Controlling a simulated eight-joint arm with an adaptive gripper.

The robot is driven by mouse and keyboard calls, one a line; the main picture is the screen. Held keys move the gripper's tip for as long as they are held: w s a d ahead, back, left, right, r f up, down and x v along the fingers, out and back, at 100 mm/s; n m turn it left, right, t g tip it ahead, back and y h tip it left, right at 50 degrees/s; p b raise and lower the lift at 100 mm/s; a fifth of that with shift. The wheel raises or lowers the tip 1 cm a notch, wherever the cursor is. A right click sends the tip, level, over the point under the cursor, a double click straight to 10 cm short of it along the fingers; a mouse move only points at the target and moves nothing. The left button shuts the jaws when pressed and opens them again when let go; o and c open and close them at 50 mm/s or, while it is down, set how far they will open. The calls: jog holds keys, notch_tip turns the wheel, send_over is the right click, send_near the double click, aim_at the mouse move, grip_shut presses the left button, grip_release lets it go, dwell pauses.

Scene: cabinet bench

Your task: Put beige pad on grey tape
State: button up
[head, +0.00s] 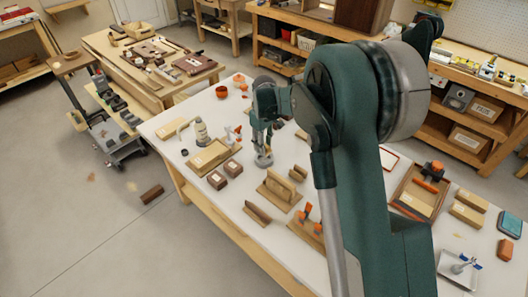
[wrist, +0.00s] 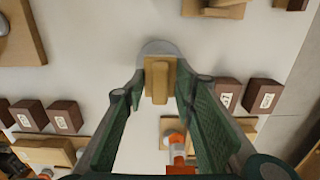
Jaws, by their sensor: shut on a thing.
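My gripper (wrist: 159,83) points down over the white bench, its two green fingers on either side of a small beige pad (wrist: 159,82). It is shut on the pad. The grey tape (wrist: 158,47), a round grey disc, lies just beyond the fingertips, and the pad overlaps its near part in the wrist view. In the head view my gripper (head: 262,142) is over the grey tape (head: 265,161) near the middle of the bench. The pad is not clear there. I cannot tell whether pad and tape touch.
Dark brown labelled boxes (head: 217,180) and a beige board (head: 208,157) lie left of the gripper. A wooden block stand (head: 279,190) is nearer the front edge. A wooden tray (head: 413,195) with an orange-handled tool lies to the right. White bench surface shows around the tape.

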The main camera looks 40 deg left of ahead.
jog(key=shift+f, duration=1.85)
jog(key=shift+f, duration=0.15)
jog(key=o, duration=0.9)
notch_tip(320, 180, up, 12)
jog(key=shift+r+p, duration=0.2)
jog(key=shift+p, duration=0.1)
